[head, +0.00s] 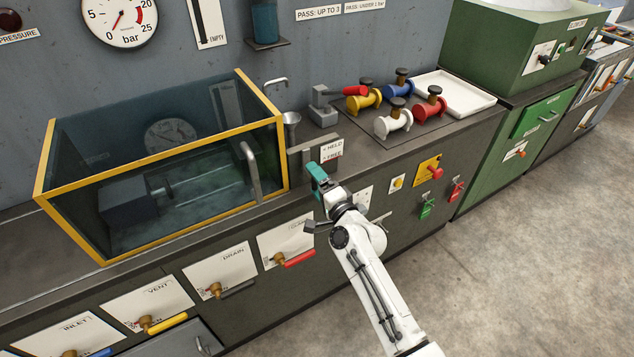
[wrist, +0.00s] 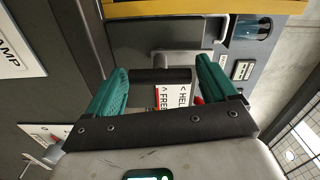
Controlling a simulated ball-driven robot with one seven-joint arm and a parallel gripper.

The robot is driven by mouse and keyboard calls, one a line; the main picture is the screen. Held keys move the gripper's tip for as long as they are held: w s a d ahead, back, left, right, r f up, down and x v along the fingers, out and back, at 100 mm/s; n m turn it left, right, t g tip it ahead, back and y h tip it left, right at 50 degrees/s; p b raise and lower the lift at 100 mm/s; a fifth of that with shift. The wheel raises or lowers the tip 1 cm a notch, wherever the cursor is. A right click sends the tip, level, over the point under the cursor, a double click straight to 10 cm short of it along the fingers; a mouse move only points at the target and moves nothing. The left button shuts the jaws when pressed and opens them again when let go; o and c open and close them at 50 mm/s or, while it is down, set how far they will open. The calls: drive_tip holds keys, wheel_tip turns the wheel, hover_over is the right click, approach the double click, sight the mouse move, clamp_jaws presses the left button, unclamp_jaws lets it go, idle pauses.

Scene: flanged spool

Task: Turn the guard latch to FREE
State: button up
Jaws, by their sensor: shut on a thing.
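The guard latch shows in the head view as a grey bar (head: 308,151) at the right end of the tank, beside its label plate (head: 331,151) with HELD and FREE marks and arrows. My gripper (head: 318,171) is at the latch, its teal fingers largely covering the grip end. In the wrist view, my gripper (wrist: 163,84) has a finger on each side of the latch's dark grip (wrist: 160,75) and is shut on it. The label (wrist: 176,97) shows just behind it, partly hidden by my gripper. I cannot tell the latch's exact angle.
The yellow-framed guard tank (head: 160,160) stands left, with a bent grey handle (head: 250,172) near the latch. Behind and right are a red-handled clamp (head: 323,105), several coloured spools (head: 393,122) and a white tray (head: 452,92). Valve panels (head: 285,240) line the bench front.

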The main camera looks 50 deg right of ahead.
drive_tip(key=o, duration=1.3)
drive_tip(key=shift+s, duration=0.1)
drive_tip(key=b+v, duration=0.1)
drive_tip(key=v, duration=0.9)
drive_tip(key=shift+s, duration=0.3)
